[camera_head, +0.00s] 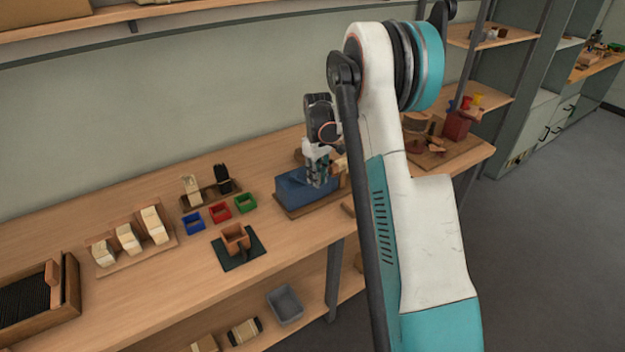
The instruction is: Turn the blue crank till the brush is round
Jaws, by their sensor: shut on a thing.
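A blue machine housing (301,192) sits on a brown wooden base on the right half of the workbench. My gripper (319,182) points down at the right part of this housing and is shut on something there. The held thing is hidden by the fingers, so I cannot make out the crank itself. My arm covers the area right of the housing. The brush cannot be told apart in this view.
Small blue (193,221), red (220,212) and green (246,203) boxes stand left of the housing. A brown box (236,238) stands on a dark green mat. A rack with pale blocks (128,240) is further left.

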